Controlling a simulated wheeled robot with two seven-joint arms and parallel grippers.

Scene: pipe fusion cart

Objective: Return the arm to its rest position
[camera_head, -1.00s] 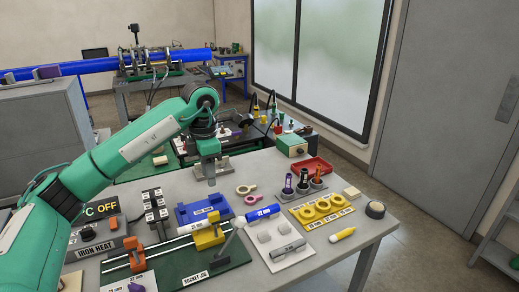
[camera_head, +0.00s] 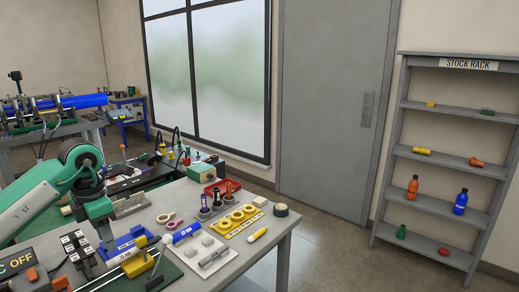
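My green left arm comes in from the left edge of the head view. Its wrist bends down, and my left gripper (camera_head: 107,238) points down above the work table (camera_head: 228,266), next to the blue block (camera_head: 132,237). The fingertips are small and dark here, so I cannot tell whether they are open or shut. I see nothing clearly held in them. My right gripper is not in view.
The table holds a blue marked pipe (camera_head: 187,232), a yellow ring tray (camera_head: 240,222), a red tray (camera_head: 222,187), a yellow marker (camera_head: 257,234) and a tape roll (camera_head: 281,210). A stock rack (camera_head: 384,214) stands at right. The floor (camera_head: 325,255) between is clear.

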